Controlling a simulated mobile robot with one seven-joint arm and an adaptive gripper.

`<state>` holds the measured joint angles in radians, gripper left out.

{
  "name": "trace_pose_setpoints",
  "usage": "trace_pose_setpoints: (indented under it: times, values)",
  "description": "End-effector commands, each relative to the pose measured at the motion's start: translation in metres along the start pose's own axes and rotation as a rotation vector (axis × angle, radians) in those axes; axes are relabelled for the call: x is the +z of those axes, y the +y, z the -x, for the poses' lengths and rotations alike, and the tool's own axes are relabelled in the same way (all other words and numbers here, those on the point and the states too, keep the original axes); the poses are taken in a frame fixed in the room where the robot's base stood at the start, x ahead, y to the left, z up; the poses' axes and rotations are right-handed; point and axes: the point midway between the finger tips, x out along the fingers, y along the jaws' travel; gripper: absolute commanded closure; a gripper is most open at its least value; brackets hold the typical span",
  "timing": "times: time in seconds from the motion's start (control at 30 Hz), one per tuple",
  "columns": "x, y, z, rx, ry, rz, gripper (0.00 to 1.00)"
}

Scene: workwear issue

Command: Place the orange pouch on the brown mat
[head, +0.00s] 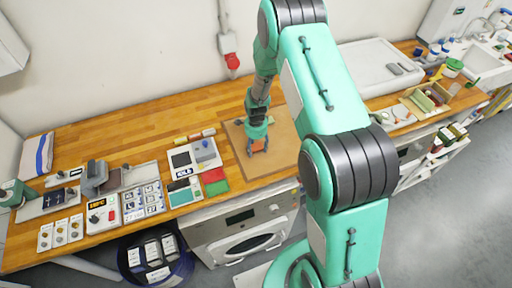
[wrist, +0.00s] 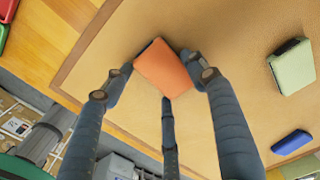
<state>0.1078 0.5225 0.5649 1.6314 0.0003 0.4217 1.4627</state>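The orange pouch (wrist: 165,69) sits between the fingers of my gripper (wrist: 160,78) in the wrist view, with fingers against its left and right edges and a third finger below it. In the head view my gripper (head: 258,150) points down over the brown mat (head: 277,164), with a bit of orange showing between the fingers. The mat (wrist: 235,25) fills most of the wrist view behind the pouch. I cannot tell whether the pouch touches the mat or is just above it.
A green pouch (wrist: 292,67) and a blue item (wrist: 291,142) lie on the mat to the right in the wrist view. Red (head: 216,187) and green (head: 214,175) trays stand left of the mat in the head view.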

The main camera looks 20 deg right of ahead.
Motion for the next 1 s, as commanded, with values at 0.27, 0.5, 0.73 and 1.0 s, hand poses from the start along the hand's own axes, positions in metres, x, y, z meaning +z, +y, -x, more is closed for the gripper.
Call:
trace_pose_setpoints:
  times: [0.27,0.5,0.73,1.0]
  values:
    - [0.000,0.000,0.001,-0.001,0.000,0.000,0.27]
    - [0.000,0.000,0.003,-0.001,0.000,0.000,0.27]
    - [0.000,-0.001,0.018,-0.003,0.000,0.000,0.27]
    - [0.000,-0.001,0.054,-0.004,0.000,0.000,0.27]
